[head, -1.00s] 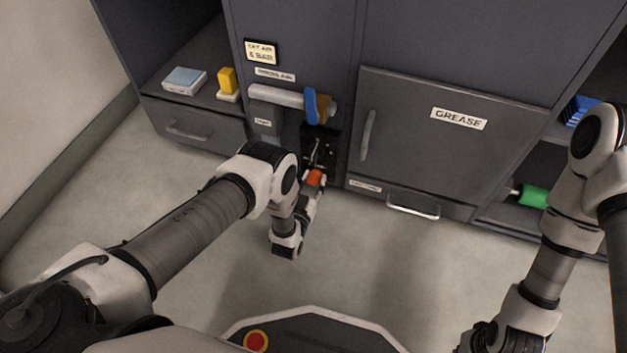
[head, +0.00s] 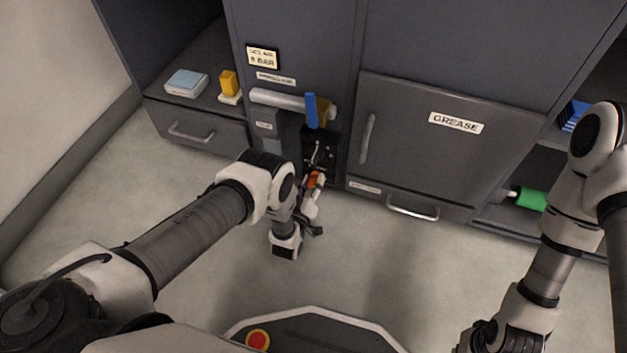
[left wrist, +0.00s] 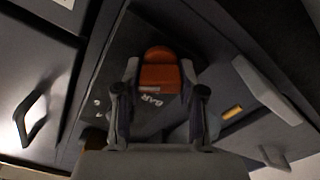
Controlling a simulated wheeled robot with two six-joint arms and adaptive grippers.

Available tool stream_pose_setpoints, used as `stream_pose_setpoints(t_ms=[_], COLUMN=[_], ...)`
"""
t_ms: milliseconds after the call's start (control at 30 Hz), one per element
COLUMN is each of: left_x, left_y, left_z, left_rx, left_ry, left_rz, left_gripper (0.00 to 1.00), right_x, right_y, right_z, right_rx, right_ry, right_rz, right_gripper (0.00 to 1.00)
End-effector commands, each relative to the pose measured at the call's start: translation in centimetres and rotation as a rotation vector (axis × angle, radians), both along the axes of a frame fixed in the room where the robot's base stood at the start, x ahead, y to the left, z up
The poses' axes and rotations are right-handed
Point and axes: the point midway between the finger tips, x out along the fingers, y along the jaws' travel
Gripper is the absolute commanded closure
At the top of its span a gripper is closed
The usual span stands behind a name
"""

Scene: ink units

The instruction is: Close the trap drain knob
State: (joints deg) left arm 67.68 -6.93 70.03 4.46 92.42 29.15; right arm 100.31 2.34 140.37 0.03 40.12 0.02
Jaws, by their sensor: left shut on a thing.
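My left gripper (head: 316,187) is at the knob. In the left wrist view, the knob (left wrist: 158,75) sits between the two fingers of my left gripper (left wrist: 159,88), which is shut on it. The fingers hide its sides and lower part. My right arm comes down at the right of the head view, and its fingers are outside the picture.
A pipe (head: 276,99) with a blue lever (head: 312,110) is above the recess. The GREASE door (head: 430,150) and a drawer handle (head: 413,213) are to the right. A light-blue box (head: 186,83) and a yellow item (head: 229,83) stand on the left shelf. The floor in front is clear.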

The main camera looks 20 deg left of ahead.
Motion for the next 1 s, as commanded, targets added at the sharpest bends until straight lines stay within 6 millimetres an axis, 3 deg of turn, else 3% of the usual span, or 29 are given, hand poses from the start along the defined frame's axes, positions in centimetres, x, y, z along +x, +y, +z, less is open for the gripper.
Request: stream_pose_setpoints(t_ms=[1000], left_x=[0.0], left_y=[0.2], left_z=[-0.3], left_rx=[-0.901], left_ry=[0.031], left_rz=[0.001], left_gripper=[0.96], right_x=[0.0], right_y=[0.0], right_z=[1.7], right_rx=[0.000], right_ry=[0.001], right_rz=[0.002], right_gripper=[1.00])
